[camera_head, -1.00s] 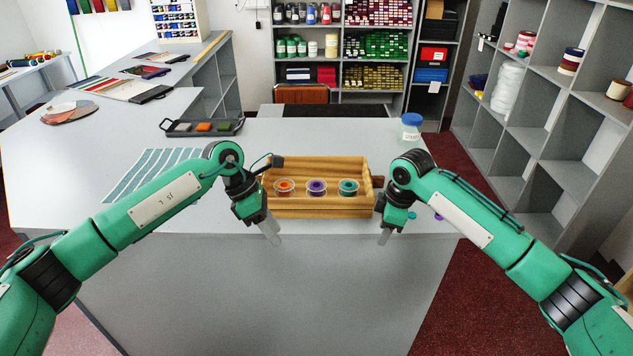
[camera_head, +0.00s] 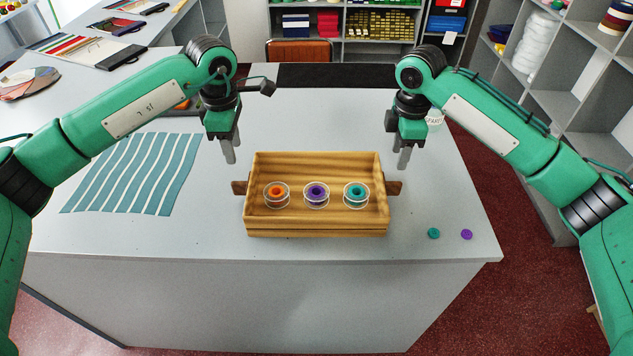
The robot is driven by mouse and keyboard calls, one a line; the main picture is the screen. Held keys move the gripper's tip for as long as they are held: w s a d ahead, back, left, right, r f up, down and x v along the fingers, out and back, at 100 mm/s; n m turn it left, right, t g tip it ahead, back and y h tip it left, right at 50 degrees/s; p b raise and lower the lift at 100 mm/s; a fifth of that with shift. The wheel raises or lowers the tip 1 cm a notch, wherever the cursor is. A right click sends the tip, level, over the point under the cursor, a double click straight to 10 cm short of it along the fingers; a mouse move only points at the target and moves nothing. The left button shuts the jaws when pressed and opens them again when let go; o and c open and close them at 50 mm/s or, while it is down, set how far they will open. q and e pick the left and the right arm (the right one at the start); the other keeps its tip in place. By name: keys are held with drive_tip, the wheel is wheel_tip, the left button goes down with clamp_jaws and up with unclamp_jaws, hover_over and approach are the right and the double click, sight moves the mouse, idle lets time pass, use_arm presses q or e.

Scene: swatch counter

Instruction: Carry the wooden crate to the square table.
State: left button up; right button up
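The wooden crate (camera_head: 316,226) sits on the grey counter, near its front edge. It holds three clear round dishes with an orange (camera_head: 276,194), a purple (camera_head: 316,194) and a teal (camera_head: 356,194) thing in them. A dark wooden handle sticks out at its left end (camera_head: 239,187) and another at its right end (camera_head: 394,187). My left gripper (camera_head: 230,156) is above and behind the left handle, apart from it. My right gripper (camera_head: 403,160) is above and behind the right handle, also apart. Neither visibly holds anything; finger gaps are unclear. I cannot identify the square table.
Striped teal cloth strips (camera_head: 135,174) lie on the counter (camera_head: 200,240) left of the crate. A teal disc (camera_head: 433,233) and a purple disc (camera_head: 466,234) lie at the front right. A jar (camera_head: 434,117) is partly hidden behind my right arm. Shelves (camera_head: 560,105) stand at the right.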

sight(241, 182)
drive_tip(key=shift+s+f, duration=0.1)
drive_tip(key=shift+f, duration=0.15)
use_arm(q)
wheel_tip(241, 182, down, 14)
drive_tip(key=shift+s+r, duration=0.1)
drive_tip(key=shift+s, duration=0.05)
use_arm(e)
wheel_tip(241, 182, down, 13)
drive_tip(key=shift+f, duration=0.15)
use_arm(q)
clamp_jaws()
use_arm(e)
clamp_jaws()
use_arm(q)
drive_tip(key=shift+r, duration=0.1)
